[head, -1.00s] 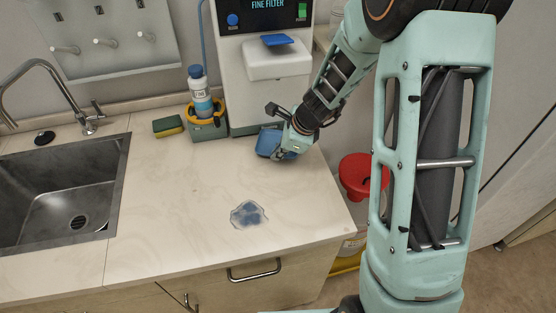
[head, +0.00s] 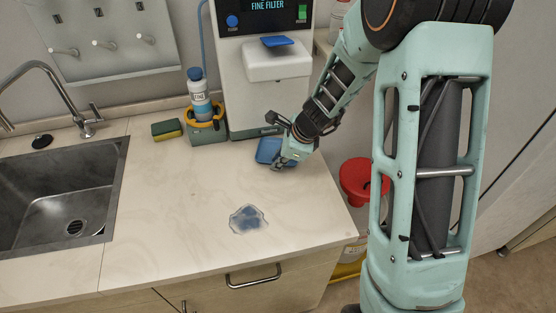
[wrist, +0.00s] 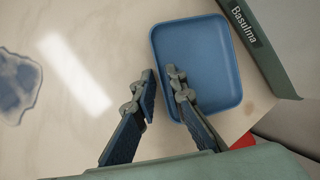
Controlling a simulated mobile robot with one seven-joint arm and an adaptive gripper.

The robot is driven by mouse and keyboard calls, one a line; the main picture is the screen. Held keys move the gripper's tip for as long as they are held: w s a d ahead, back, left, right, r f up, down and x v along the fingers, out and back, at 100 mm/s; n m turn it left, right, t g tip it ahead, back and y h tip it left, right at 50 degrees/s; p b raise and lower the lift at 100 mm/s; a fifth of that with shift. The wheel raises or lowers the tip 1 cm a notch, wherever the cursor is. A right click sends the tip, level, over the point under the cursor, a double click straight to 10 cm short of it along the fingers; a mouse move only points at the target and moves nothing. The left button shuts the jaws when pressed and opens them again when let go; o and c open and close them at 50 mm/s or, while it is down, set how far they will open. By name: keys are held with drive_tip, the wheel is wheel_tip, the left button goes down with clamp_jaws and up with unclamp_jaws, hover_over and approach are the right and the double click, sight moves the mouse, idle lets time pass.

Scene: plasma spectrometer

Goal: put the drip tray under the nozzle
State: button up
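The drip tray (head: 268,149) is a shallow blue square tray at the front of the white spectrometer (head: 250,95), near its base. In the wrist view the tray (wrist: 203,55) lies close to the base edge marked "Basulma". My gripper (head: 284,162) is at the tray's near side. In the wrist view my gripper (wrist: 161,74) is partly open, with a narrow gap between the fingertips. One finger overlaps the tray's inside and the other is outside its left rim. Contact is unclear.
A blue puddle-like patch (head: 248,219) lies on the counter (head: 180,200). A bottle (head: 200,98) in a caddy and a sponge (head: 166,129) stand left of the spectrometer. The sink (head: 60,190) is at the left. A red-topped bin (head: 362,180) stands beyond the counter's right edge.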

drive_tip(key=p+v, duration=0.2)
drive_tip(key=v, duration=1)
drive_tip(key=shift+r, duration=0.15)
